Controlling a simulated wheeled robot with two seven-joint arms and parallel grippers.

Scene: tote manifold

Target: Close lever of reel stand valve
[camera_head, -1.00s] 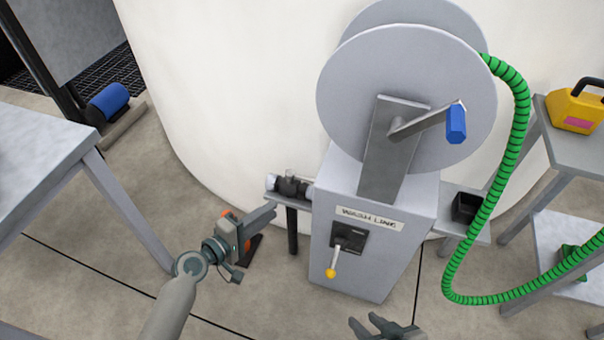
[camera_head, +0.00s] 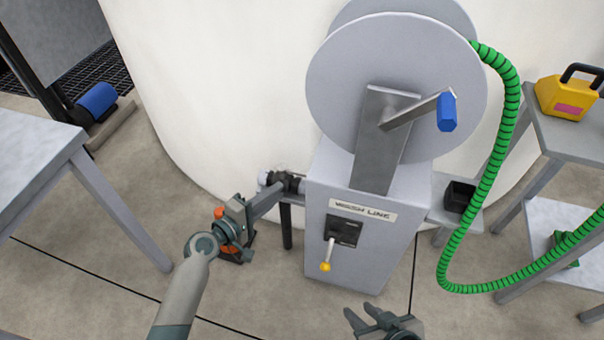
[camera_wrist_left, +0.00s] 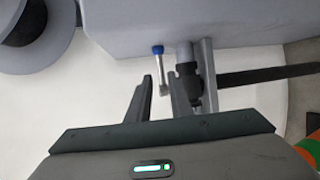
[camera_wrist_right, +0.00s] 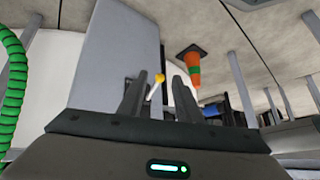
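The grey reel stand (camera_head: 330,245) carries a "WASH LINE" label. On its front is a black plate with a lever (camera_head: 329,253) ending in a yellow knob, hanging down. A dark pipe fitting (camera_head: 291,181) sticks out of its left side. In the left wrist view, a short silver lever with a blue tip (camera_wrist_left: 158,51) stands by this dark fitting (camera_wrist_left: 187,65). My left gripper (camera_head: 274,196) is open close to the fitting; the silver lever shows between its fingers, and contact cannot be told. My right gripper (camera_head: 363,318) is open and empty, below and apart from the yellow-knobbed lever (camera_wrist_right: 158,82).
A reel with a blue-handled crank (camera_head: 446,112) tops the stand. A green hose (camera_head: 510,130) hangs at right beside a shelf with a yellow jug (camera_head: 562,98). A grey table (camera_head: 40,150) stands at left. An orange cone (camera_wrist_right: 193,70) stands on the floor near my left gripper.

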